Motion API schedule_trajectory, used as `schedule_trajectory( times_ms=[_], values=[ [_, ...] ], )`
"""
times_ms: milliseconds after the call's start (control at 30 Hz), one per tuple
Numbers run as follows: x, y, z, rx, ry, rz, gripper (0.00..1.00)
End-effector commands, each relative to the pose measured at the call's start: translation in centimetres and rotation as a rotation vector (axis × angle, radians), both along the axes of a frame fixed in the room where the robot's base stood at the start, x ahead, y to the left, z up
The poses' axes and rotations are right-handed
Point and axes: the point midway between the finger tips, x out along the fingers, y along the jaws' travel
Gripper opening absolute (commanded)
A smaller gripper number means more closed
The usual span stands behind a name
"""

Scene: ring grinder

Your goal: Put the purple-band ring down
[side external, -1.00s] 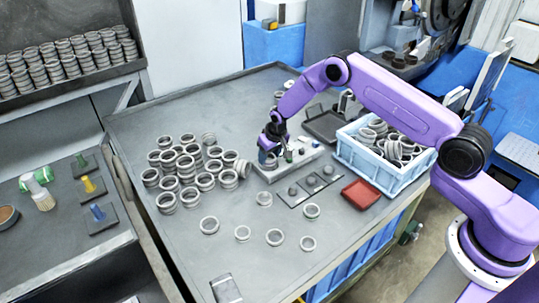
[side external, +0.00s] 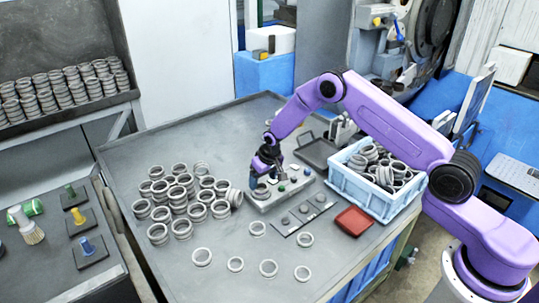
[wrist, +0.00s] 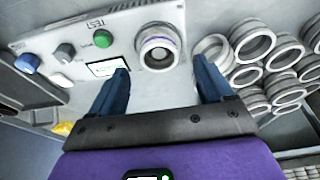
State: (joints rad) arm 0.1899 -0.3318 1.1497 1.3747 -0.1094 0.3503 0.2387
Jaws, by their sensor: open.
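The purple-band ring (wrist: 159,47) is a grey metal ring with a thin purple band near its rim. In the wrist view it sits on the round seat of the grey test panel (wrist: 130,22). In the side view the ring (side external: 260,191) is at the left end of the test panel (side external: 291,192). My gripper (wrist: 163,75) is open, its blue fingers spread to either side of the ring and apart from it. In the side view my gripper (side external: 264,175) is just above the ring. It holds nothing.
Many plain rings (side external: 180,194) are stacked left of the panel, close to one finger in the wrist view. A blue crate of rings (side external: 345,184) and a red tray (side external: 354,221) are at right. Several single rings lie in front. The back left of the table is clear.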

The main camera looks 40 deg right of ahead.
Motion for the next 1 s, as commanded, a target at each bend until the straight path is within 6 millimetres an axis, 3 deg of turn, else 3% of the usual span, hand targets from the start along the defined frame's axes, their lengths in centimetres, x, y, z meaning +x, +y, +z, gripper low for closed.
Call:
schedule_trajectory(
  times_ms=[600, 800, 1000],
  values=[
    [-2.9, 0.0, 10.2, 0.001, -0.003, -0.002, 0.8],
    [-3.5, 0.0, 12.3, 0.0, -0.001, -0.001, 0.8],
    [-3.7, 0.0, 13.0, 0.0, 0.001, -0.001, 0.8]
  ],
)
